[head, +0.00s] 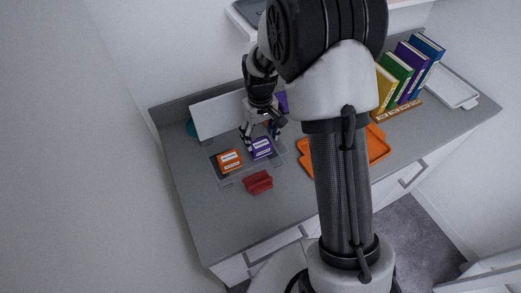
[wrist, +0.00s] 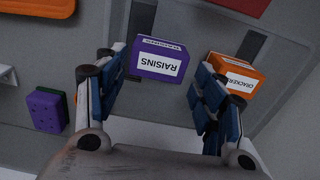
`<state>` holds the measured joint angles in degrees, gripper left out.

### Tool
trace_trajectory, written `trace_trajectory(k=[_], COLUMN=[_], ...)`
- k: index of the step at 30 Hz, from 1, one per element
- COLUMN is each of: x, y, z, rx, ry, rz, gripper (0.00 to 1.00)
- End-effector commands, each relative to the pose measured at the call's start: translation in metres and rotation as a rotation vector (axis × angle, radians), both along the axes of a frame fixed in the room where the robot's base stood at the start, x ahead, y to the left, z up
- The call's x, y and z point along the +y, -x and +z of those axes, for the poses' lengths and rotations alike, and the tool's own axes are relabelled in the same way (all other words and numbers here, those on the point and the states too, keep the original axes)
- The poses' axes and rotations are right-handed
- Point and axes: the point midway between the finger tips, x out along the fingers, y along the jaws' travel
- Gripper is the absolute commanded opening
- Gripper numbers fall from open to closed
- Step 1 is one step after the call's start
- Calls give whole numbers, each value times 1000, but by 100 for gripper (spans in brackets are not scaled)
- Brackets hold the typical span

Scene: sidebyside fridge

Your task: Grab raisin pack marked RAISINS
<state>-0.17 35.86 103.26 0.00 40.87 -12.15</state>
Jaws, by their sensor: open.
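The raisin pack (wrist: 160,60) is a purple box with a white label reading RAISINS, between my gripper's fingertips in the wrist view. My gripper (wrist: 165,85) is open, with one blue-padded finger on each side of the pack. The left finger is very close to the pack's left side; I cannot tell if it touches. An orange pack marked CRACKERS (wrist: 232,75) sits beside it, partly behind the right finger.
A red object (head: 257,182) lies in front of the packs. An orange tray (head: 378,146) is to the right, partly behind my arm. Coloured books (head: 410,70) and a white tray (head: 452,88) stand farther right. A purple block (wrist: 46,110) shows at the wrist view's left.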

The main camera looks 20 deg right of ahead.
Motion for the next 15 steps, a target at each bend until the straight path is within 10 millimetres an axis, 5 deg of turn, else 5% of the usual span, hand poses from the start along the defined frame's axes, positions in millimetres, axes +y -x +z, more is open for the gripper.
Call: trace_trajectory(k=[8, 15], x=[0, -2], y=[0, 2], z=[-17, -53], rx=[0, 4], ry=[0, 0], rz=[0, 0], gripper=[63, 63])
